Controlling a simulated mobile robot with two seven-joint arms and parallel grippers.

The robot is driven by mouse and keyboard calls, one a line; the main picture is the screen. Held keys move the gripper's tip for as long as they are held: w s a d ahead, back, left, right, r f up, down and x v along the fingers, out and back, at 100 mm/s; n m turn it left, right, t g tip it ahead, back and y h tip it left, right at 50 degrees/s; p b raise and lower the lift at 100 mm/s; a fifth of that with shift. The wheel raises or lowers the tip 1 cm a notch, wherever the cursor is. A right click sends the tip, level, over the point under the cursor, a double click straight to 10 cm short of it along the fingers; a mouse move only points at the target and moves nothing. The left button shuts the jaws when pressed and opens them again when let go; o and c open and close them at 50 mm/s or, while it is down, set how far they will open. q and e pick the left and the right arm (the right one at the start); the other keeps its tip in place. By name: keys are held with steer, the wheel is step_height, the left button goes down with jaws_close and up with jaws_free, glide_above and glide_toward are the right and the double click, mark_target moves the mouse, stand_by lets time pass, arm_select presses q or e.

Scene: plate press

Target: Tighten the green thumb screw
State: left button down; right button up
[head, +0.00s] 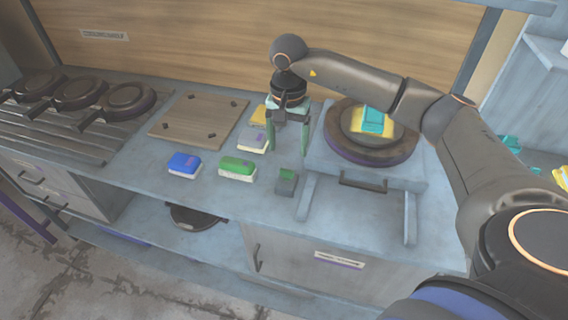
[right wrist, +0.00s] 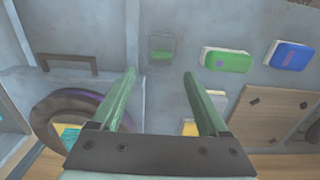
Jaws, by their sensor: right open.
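A small grey block with a green top (head: 287,176) stands on the counter near its front edge; I cannot tell whether this green part is the thumb screw. The block also shows in the right wrist view (right wrist: 161,50), beyond my fingertips. My right gripper (head: 287,150) points down above the counter, behind the block and left of the press. Its two green fingers (right wrist: 160,73) are apart with nothing between them. My left gripper is not in view.
A round dark plate (head: 330,145) on a grey base holds a yellow and teal block (head: 373,120). A wooden board (head: 190,118) and several pans (head: 128,97) are further left.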

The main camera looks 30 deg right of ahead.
mark_target(287, 170)
step_height(287, 170, down, 8)
steer(key=shift+f+p, duration=0.1)
steer(key=shift+p, duration=0.45)
jaws_close()
stand_by(0.3)
